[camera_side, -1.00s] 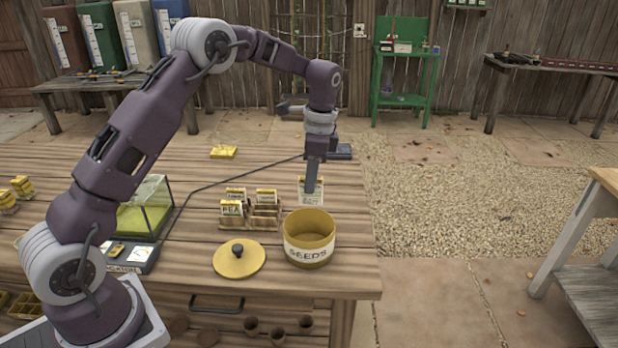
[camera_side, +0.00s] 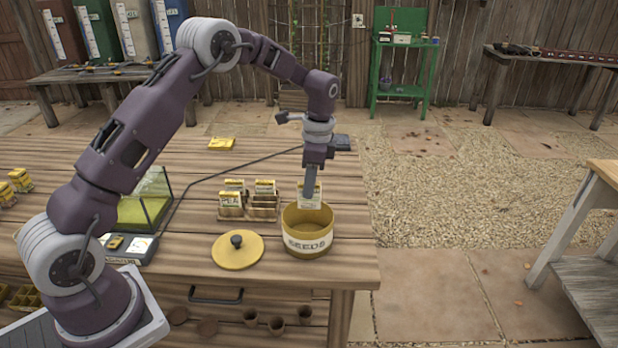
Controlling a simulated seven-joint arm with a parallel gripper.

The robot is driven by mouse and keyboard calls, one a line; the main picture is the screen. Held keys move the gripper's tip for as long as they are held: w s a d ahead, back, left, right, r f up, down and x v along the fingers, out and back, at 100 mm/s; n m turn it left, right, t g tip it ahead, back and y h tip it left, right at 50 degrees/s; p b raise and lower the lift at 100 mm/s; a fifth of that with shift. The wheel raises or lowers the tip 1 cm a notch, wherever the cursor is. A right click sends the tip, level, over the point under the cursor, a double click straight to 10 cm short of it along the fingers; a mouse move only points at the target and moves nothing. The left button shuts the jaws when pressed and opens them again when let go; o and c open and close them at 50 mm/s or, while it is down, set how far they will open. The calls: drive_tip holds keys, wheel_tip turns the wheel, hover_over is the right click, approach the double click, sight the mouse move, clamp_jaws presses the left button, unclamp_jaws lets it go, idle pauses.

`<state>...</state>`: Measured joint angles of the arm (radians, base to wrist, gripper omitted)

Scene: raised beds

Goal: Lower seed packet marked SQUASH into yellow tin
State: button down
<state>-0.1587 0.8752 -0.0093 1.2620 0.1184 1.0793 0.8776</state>
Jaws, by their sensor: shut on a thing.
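My gripper (camera_side: 309,194) is shut on a pale seed packet (camera_side: 314,201) with a yellow top band. Its marking is too small to read, and a finger covers part of its face. The packet hangs upright over the mouth of the yellow tin (camera_side: 308,243); its lower edge appears at or just inside the far rim, though the exact depth is hard to tell. The tin is open, labelled SEEDS, and stands near the right front of the wooden bench. Its yellow lid (camera_side: 238,250) with a dark knob lies on the bench left of it.
A wooden rack (camera_side: 262,208) with several seed packets, one reading PEA, stands behind and left of the tin. A glass-sided box (camera_side: 150,200) and a scale stand farther left. A dark cable runs across the bench. The bench's right edge is close to the tin.

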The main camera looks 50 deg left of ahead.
sight(308, 207)
drive_tip(key=shift+f, duration=2.1)
drive_tip(key=shift+f, duration=2.5)
drive_tip(key=c, duration=1.3)
unclamp_jaws()
